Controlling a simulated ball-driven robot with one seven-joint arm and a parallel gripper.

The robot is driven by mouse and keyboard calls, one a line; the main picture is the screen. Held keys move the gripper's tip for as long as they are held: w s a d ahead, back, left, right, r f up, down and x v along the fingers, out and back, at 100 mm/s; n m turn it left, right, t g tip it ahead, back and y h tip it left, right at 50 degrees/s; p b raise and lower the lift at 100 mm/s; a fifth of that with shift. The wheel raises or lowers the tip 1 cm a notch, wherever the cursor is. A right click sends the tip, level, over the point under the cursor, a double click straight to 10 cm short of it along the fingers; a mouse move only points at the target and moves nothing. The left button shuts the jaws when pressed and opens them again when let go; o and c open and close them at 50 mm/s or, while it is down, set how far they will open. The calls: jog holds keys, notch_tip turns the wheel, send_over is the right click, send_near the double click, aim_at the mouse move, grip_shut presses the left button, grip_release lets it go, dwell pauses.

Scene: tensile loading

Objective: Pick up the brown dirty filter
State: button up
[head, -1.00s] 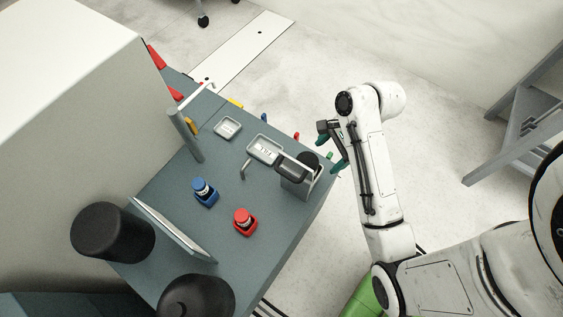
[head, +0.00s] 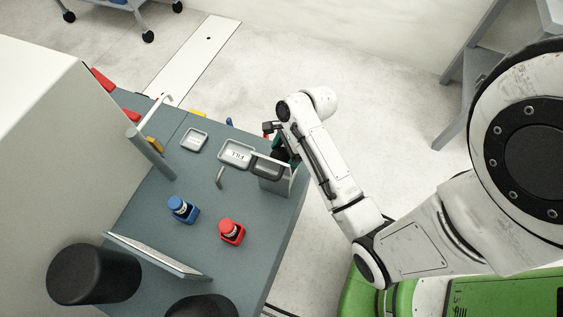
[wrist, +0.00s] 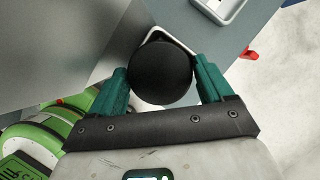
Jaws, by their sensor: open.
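No clearly brown filter shows. A dark, nearly black round thing (wrist: 162,73) fills the space between my fingers in the wrist view; I cannot tell if it is the brown dirty filter. My gripper (wrist: 160,70) is open, with one teal finger on either side of it. Whether the fingers touch it is unclear. In the head view my gripper (head: 283,152) is at the right edge of the table, behind a grey holder (head: 273,185) with a dark tray (head: 265,168). The holder and my arm largely hide the round thing there.
A grey post (head: 150,155) stands at left.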

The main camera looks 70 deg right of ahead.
jog(key=shift+x, duration=0.85)
jog(key=c, duration=1.3)
jog(key=shift+r, duration=0.15)
